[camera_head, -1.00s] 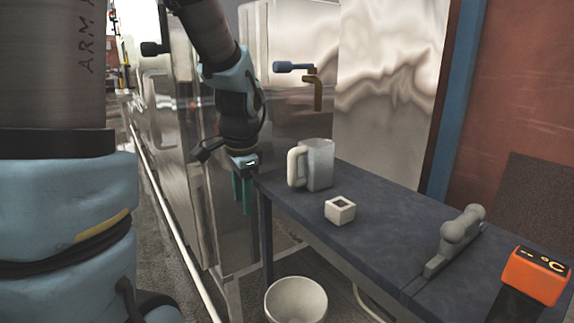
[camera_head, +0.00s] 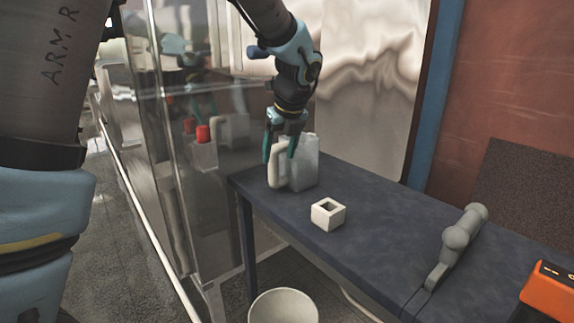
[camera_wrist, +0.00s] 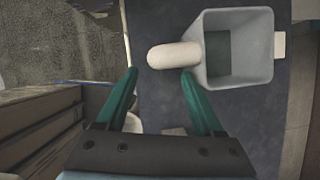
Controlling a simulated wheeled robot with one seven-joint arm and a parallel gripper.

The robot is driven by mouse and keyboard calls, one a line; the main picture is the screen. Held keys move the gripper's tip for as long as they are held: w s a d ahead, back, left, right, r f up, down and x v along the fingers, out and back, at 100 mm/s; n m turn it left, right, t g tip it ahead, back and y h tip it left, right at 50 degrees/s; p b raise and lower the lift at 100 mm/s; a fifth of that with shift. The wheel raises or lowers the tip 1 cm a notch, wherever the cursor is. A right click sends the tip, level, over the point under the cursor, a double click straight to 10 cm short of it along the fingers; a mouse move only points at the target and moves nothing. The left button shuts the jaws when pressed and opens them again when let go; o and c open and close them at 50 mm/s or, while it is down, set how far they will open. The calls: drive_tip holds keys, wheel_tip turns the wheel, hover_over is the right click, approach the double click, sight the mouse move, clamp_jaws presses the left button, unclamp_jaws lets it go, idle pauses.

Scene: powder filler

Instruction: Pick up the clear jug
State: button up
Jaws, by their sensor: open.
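The clear jug (camera_head: 304,163) stands upright near the left end of the dark table, its pale handle (camera_head: 276,166) facing left. In the wrist view I look down into the open jug (camera_wrist: 256,48), with its handle (camera_wrist: 174,55) pointing left. My gripper (camera_head: 280,152) is open, with its green fingers pointing down at the handle side of the jug. In the wrist view the fingertips (camera_wrist: 159,72) are apart, and the handle lies just beyond them, across the gap. The right fingertip is close to the handle; I cannot tell whether they touch.
A white square block with a hole (camera_head: 328,213) stands on the table (camera_head: 385,230) in front of the jug. A grey tool-like thing (camera_head: 458,240) and an orange device (camera_head: 548,290) are further right. A white bucket (camera_head: 283,306) is below. A glossy panel stands left.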

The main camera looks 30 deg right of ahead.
sight(274, 181)
drive_tip(key=shift+p+x, duration=0.55)
drive_tip(key=shift+x, duration=2.65)
drive_tip(key=shift+w+a, duration=0.15)
clamp_jaws()
drive_tip(key=shift+r, duration=0.1)
